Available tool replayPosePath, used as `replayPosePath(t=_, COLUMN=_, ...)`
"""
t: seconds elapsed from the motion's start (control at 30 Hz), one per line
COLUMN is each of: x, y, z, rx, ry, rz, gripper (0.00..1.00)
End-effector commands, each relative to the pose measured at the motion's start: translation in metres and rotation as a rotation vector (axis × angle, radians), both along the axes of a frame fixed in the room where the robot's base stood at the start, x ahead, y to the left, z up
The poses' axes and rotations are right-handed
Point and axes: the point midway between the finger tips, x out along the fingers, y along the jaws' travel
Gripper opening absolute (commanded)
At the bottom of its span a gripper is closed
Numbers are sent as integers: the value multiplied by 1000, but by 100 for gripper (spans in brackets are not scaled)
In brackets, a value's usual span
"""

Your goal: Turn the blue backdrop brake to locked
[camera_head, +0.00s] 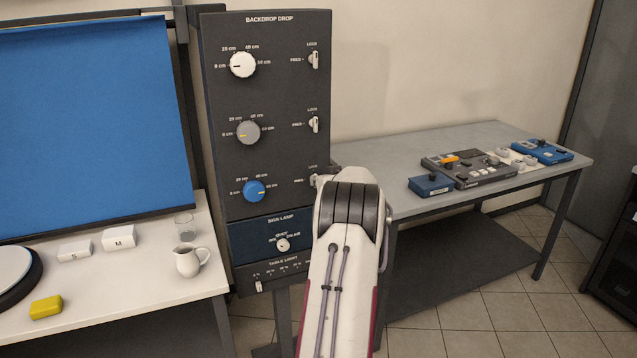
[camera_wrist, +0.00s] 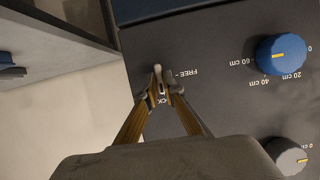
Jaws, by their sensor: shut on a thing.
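The blue backdrop brake (camera_head: 313,181) is a small pale lever in the blue dial's row on the dark panel. In the wrist view the panel is upside down. There, my gripper (camera_wrist: 163,82) has both fingertips closed in on the brake lever (camera_wrist: 157,68), between the FREE mark and the partly covered LOCK mark. The fingers hide part of the lever, so I cannot tell its exact angle. The blue dial (camera_head: 254,191) sits left of the brake; it also shows in the wrist view (camera_wrist: 281,55).
Above are a grey dial (camera_head: 248,132) and a white dial (camera_head: 242,65), each with its own brake lever (camera_head: 314,124). The sign-lamp switch (camera_head: 282,244) is below. A white table (camera_head: 150,290) with a jug (camera_head: 188,262) stands left; a grey table (camera_head: 400,155) stands right.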

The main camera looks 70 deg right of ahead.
Motion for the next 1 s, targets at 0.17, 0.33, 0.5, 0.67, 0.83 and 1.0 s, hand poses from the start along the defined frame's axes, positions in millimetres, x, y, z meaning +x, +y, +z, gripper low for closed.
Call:
replayPosePath(t=0.17, x=1, y=0, z=2, rx=-2, ry=-4, rz=-1, gripper=11)
replayPosePath(t=0.33, x=1, y=0, z=1, rx=-1, ry=-3, rz=0, gripper=25)
replayPosePath(t=0.5, x=0, y=0, z=1, rx=-1, ry=-2, rz=0, gripper=25)
replayPosePath(t=0.67, x=0, y=0, z=1, rx=0, ry=-1, rz=0, gripper=25)
replayPosePath(t=0.83, x=-4, y=4, z=4, rx=-1, ry=0, rz=-1, gripper=25)
replayPosePath(t=1.0, x=-11, y=10, z=7, rx=0, ry=0, rz=-1, gripper=25)
